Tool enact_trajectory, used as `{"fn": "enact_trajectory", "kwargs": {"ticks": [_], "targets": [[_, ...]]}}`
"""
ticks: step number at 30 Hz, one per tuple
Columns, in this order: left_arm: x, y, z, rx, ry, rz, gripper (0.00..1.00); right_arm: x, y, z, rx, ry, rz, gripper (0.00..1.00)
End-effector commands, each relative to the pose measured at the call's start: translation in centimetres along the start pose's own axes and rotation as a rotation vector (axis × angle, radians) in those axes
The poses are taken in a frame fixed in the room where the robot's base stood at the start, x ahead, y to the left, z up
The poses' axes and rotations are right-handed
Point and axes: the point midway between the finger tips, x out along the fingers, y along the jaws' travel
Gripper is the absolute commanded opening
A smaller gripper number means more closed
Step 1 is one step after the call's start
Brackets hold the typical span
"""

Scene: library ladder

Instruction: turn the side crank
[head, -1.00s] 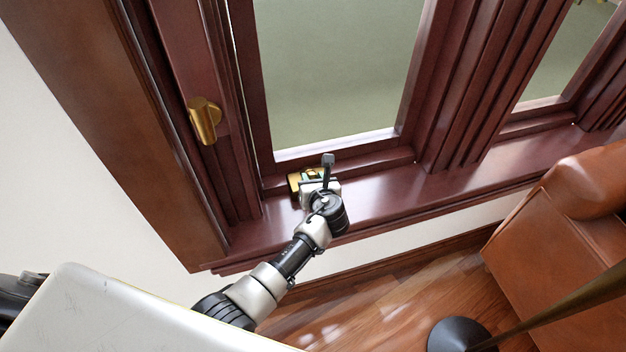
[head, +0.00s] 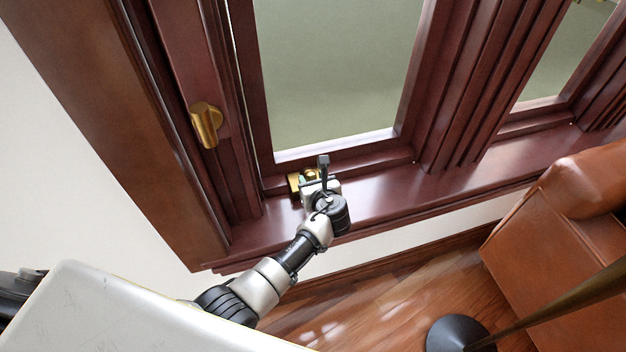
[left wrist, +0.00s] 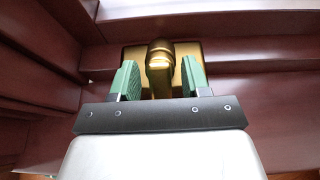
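The brass side crank (head: 294,183) is mounted low on the window frame, just above the sill. In the left wrist view its rounded knob (left wrist: 160,62) points toward the camera, in front of a brass base plate. My left gripper (head: 308,177) is at the crank and partly covers it in the head view. In the left wrist view its two green-padded fingers (left wrist: 160,80) are apart, one on each side of the knob, with narrow gaps visible. I cannot tell how deep the knob sits between them. My right gripper is not in view.
A brass handle (head: 206,124) is on the left window frame. The dark red sill (head: 420,192) runs right and is clear. A brown leather chair (head: 570,230) stands at the right. A pole with a dark round base (head: 457,332) is on the wooden floor.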

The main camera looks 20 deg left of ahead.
Motion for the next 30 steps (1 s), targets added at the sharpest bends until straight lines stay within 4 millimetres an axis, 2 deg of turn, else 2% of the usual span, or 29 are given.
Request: {"fn": "enact_trajectory", "kwargs": {"ticks": [2,9,13,17,21,27,30], "targets": [[0.0,0.0,0.0,0.0,0.0,0.0,0.57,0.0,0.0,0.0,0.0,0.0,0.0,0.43],[0.0,0.0,0.0,0.001,0.0,0.0,0.57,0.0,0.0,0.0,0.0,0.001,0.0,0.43],[-0.8,0.0,0.1,0.0,0.0,-0.002,0.57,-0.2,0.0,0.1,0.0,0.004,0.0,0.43],[-2.8,0.0,0.2,-0.001,0.001,-0.002,0.57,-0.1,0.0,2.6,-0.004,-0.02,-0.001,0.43],[-5.8,0.0,0.2,-0.001,0.003,-0.002,0.57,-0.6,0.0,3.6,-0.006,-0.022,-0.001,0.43],[-9.2,0.0,0.1,-0.001,0.002,-0.002,0.57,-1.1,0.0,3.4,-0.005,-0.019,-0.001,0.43],[-10.2,0.0,0.1,0.0,0.001,0.0,0.57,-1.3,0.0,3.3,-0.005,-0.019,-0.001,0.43]]}}
